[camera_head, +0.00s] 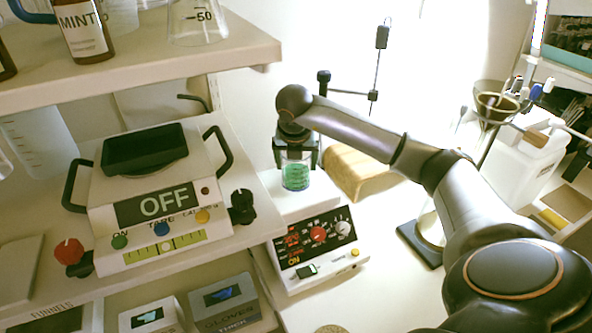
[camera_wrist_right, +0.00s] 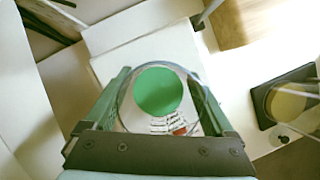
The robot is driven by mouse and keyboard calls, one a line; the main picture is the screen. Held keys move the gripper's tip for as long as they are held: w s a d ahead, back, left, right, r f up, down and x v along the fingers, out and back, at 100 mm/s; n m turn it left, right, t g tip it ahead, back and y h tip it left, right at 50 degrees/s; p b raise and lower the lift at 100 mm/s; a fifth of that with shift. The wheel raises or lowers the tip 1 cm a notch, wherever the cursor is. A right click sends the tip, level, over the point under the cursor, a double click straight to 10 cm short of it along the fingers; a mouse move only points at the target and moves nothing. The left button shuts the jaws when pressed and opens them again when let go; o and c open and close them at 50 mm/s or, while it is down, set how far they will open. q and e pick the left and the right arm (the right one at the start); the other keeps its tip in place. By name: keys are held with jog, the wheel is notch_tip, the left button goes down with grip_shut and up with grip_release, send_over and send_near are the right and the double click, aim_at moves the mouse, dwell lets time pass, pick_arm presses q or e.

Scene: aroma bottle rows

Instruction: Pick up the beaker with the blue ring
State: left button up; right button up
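A clear glass beaker with green liquid (camera_head: 295,176) stands upright on the white plate of a small control box. It also shows from above in the right wrist view (camera_wrist_right: 158,92), with printed labels seen by its lower edge. I cannot make out a blue ring on it. My right gripper (camera_head: 296,157) points down over this beaker, with one finger on each side. In the right wrist view the fingers (camera_wrist_right: 160,78) are spread wide around the glass; any contact is hard to judge. My left gripper is not in view.
The control box (camera_head: 320,250) has a red knob and display. Left of it, a scale-like device marked OFF (camera_head: 165,205) sits on a shelf. A bottle marked MINT (camera_head: 84,30) and a flask (camera_head: 198,22) stand above. A tan block (camera_head: 360,172) lies behind right.

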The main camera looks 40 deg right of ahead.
jog(key=c, duration=1.2)
jog(key=shift+r, duration=0.15)
